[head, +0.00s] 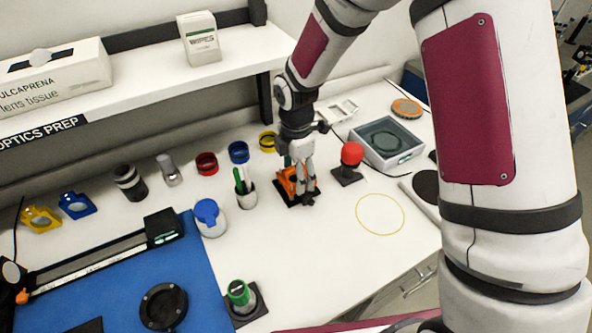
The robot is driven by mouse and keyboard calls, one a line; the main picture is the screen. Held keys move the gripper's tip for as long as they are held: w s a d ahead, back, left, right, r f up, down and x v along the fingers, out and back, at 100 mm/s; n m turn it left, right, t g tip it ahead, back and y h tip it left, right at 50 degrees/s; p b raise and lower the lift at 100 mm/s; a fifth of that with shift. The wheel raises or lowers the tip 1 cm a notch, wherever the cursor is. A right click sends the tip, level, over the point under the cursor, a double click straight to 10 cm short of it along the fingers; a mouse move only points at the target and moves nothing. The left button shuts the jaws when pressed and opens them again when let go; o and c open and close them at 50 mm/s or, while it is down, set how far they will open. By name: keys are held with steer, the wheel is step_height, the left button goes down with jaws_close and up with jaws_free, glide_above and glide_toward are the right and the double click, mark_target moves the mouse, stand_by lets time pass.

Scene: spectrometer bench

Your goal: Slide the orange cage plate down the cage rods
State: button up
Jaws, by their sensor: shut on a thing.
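The orange cage plate (286,182) is at the middle of the bench, above a dark base (287,202). My gripper (306,199) points down over it, its fingers shut on the orange plate and covering much of it. The cage rods are too small or hidden behind my gripper to make out. I cannot tell how high the plate sits above the base.
A cup with green pens (246,195) and a blue-capped white jar (209,218) stand on the left. A yellow ring outline (380,214) marks clear bench at front right.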

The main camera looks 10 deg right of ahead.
steer(key=shift+r, duration=0.2)
steer(key=shift+r+p, duration=0.6)
steer(key=shift+r, duration=1.25)
steer(key=shift+f, duration=0.25)
steer(key=shift+f, duration=0.35)
steer(key=shift+f+b, duration=0.3)
steer(key=shift+f, duration=0.05)
steer(key=shift+f, duration=0.3)
steer(key=shift+f+b, duration=0.4)
steer(key=shift+f, duration=0.4)
steer(key=shift+r, duration=0.15)
steer(key=shift+r+p, duration=0.7)
steer(key=shift+r, duration=1.2)
